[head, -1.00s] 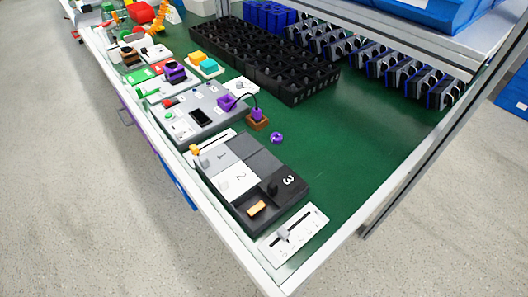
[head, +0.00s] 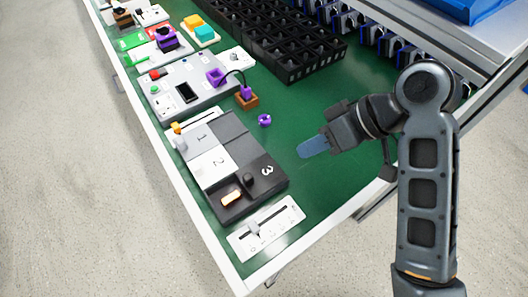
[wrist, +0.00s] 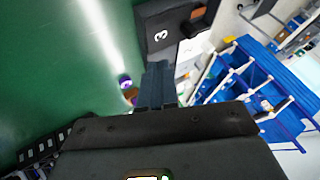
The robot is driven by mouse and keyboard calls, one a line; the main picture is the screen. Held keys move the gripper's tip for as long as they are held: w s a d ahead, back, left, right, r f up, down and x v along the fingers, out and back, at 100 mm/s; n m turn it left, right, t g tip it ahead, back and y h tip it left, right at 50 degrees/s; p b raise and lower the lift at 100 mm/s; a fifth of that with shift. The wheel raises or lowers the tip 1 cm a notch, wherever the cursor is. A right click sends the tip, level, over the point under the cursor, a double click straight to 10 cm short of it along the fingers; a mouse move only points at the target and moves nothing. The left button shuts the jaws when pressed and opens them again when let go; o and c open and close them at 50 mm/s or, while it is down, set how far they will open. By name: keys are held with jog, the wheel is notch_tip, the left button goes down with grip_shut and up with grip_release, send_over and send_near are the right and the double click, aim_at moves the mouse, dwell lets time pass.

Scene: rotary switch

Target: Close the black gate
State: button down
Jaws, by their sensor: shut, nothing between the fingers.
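The grey box (head: 229,213) with sliding gates lies on the green table. Its white gate is marked 2 (head: 216,164), and a grey one is marked 1 (head: 197,138). The black gate (head: 264,170), marked 3, has a dark knob at its left edge and also shows in the wrist view (wrist: 165,31). Left of it an open compartment shows an orange block (head: 232,198). My gripper (head: 303,149) is shut and empty, above the table to the right of the box, apart from it. Its fingers also show in the wrist view (wrist: 157,84).
A white slider panel (head: 268,229) lies in front of the box. A purple ring (head: 265,120) and a brown block (head: 247,101) with a purple part lie behind it. A black rack (head: 293,45) stands at the back. Green table between box and gripper is clear.

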jog(key=w+r, duration=0.1)
jog(key=b, duration=0.3)
send_near(264, 177)
jog(key=shift+n+g, duration=0.3)
jog(key=w+a+f, duration=0.2)
jog(key=w+f, duration=0.1)
jog(key=shift+w+a+f, duration=0.1)
jog(key=shift+a+f, duration=0.05)
jog(key=shift+a, duration=0.1)
jog(key=a, duration=0.1)
jog(key=s+a, duration=0.1)
jog(key=shift+s+a+f+p, duration=0.15)
jog(key=shift+s+a+p, duration=0.15)
jog(key=shift+a+p, duration=0.05)
jog(key=shift+s+a, duration=0.25)
jog(key=shift+a, duration=0.2)
jog(key=s+a+p, duration=0.1)
jog(key=a, duration=0.1)
jog(key=s+a+p, duration=0.1)
jog(key=a, duration=0.1)
jog(key=s+a+p, duration=0.1)
jog(key=s+a, duration=0.1)
jog(key=shift+s, duration=0.1)
jog(key=shift+s+a, duration=0.35)
jog(key=shift+a, duration=0.2)
